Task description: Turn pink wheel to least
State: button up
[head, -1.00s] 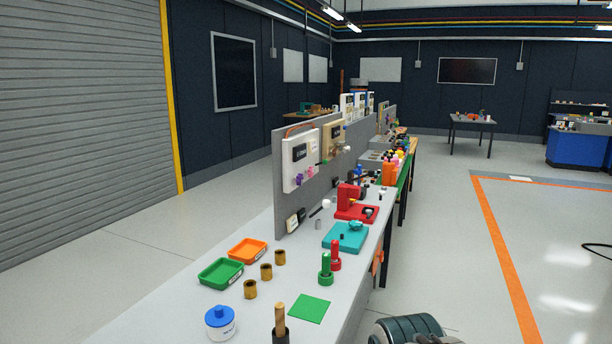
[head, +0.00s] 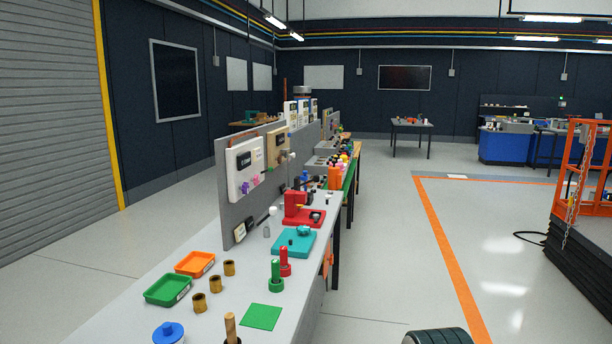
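A white panel box (head: 239,160) with a dark display (head: 243,160) is mounted on the grey upright board above the long bench. Small purple and pink knobs sit along its lower edge. The pink one (head: 256,180) appears to be the pink wheel, just right of the purple knob (head: 245,188). It is far off and too small to show its setting. My gripper is not in view. A dark rounded part of my own arm shows at the bottom edge, right of the bench and well apart from the panel.
The bench holds a green tray (head: 168,289), an orange tray (head: 195,263), brass cylinders, green and red pegs, a teal base (head: 293,243) and a red device (head: 298,210). Open floor lies right of the bench. An orange frame (head: 569,180) stands at far right.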

aim_at(255, 180)
jog(key=z, duration=0.75)
jog(key=i, duration=2.45)
jog(key=u, duration=0.95)
